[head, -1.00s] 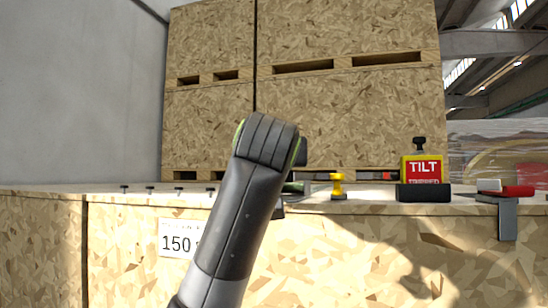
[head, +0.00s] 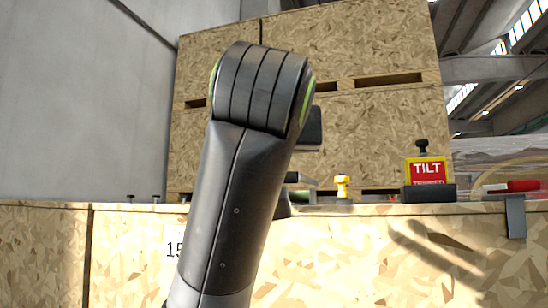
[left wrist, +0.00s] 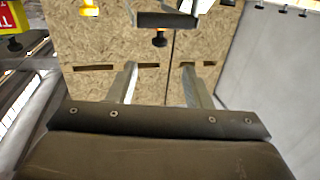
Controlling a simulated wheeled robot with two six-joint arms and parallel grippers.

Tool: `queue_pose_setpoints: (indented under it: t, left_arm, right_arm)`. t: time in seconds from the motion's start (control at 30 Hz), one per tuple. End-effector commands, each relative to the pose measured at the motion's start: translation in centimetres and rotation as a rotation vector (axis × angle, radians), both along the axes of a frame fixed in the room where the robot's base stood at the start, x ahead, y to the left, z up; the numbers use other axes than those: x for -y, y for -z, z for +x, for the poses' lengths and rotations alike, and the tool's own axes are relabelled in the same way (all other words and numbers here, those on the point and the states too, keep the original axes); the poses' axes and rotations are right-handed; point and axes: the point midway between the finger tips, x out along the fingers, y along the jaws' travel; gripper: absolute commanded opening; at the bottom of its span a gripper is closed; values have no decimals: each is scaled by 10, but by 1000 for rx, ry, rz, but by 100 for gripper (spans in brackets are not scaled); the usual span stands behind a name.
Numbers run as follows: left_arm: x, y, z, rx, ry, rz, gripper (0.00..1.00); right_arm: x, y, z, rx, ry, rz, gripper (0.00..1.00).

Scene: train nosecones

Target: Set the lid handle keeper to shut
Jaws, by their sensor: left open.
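I cannot make out the lid handle keeper for certain. A dark bar with a pale part above it (left wrist: 168,20) shows at the top of the left wrist view, with a small black and orange knob (left wrist: 159,38) beside it. In the head view, a grey-green flat part (head: 300,180) shows at the right edge of my left arm, mostly hidden by it. My left gripper (left wrist: 160,78) has its two fingers apart with nothing between them, clear of the bar and knob. The arm hides this gripper in the head view. My right gripper is not in view.
On the wooden crate (head: 400,250) stand a yellow knob (head: 342,187), a yellow-and-red TILT indicator (head: 427,172) and a red-handled part (head: 520,186). Several small dark pegs (head: 131,198) line its left top. Taller crates (head: 370,120) stand behind.

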Motion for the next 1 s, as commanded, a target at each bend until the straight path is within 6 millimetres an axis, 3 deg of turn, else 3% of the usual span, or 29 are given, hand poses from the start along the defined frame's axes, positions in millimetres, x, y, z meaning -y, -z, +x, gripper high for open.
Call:
queue_pose_setpoints:
  t: [0.1, 0.23, 0.67, 0.77, 0.87, 1.0]
  left_arm:
    - [-2, 2, -22, 3, 0, 0, 45]
    - [-4, 1, -35, 2, 0, 0, 45]
    - [-5, 0, -41, -1, -1, 0, 45]
    - [-8, 8, -32, -15, -3, -1, 45]
    - [-18, 31, -9, -52, -10, -1, 45]
    - [-41, 88, 38, -133, -23, -4, 45]
  right_arm:
    - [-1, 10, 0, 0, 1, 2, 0]
    - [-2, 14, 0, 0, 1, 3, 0]
    - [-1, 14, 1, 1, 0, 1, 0]
    - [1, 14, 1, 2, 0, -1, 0]
    - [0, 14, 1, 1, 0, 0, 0]
    - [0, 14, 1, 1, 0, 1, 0]
